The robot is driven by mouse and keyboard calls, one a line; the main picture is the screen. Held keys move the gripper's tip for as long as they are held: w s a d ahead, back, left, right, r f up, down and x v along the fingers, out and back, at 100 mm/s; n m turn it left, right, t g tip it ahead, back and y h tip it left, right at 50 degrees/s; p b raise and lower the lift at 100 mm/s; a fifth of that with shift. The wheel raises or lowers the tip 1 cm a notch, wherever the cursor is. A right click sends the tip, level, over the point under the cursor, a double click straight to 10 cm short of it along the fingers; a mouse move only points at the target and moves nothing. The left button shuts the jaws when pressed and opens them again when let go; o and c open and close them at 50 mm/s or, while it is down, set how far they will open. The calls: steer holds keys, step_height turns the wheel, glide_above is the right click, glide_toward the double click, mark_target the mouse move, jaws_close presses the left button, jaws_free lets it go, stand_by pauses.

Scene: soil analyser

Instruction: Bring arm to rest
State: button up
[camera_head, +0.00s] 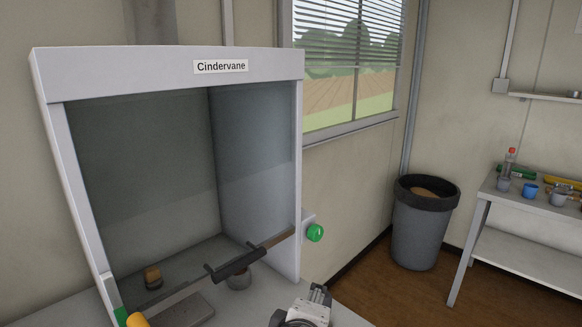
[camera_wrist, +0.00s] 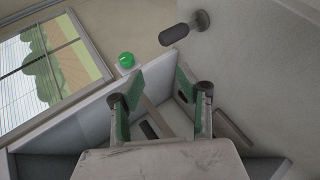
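My gripper (camera_head: 318,296) shows at the bottom edge of the head view, in front of the lower right corner of a white cabinet labelled "Cindervane" (camera_head: 170,74). Most of my arm is out of that view. In the wrist view the two green-padded fingers of my gripper (camera_wrist: 161,90) stand well apart, with nothing held between them. A green round knob (camera_head: 315,232) sits on the cabinet's right side, apart from my gripper. It also shows in the wrist view (camera_wrist: 126,60), beyond the left finger.
A bar with a dark handle (camera_head: 238,266) crosses the cabinet's lower front. A grey bin (camera_head: 422,237) and a side table (camera_head: 519,201) with cups are at right.

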steer(key=s+d+f+m+g+y, duration=0.1)
steer(key=s+d+m+g, duration=0.1)
steer(key=d+m, duration=0.4)
steer(key=s+d+m+g+y, duration=0.1)
steer(key=s+d+m+g, duration=0.1)
steer(key=d+m, duration=0.5)
steer(key=d, duration=0.3)
steer(key=shift+s+d+f+m+y, duration=0.15)
steer(key=shift+s+f+m+y, duration=0.15)
steer(key=shift+f, duration=0.05)
stand_by(1.1)
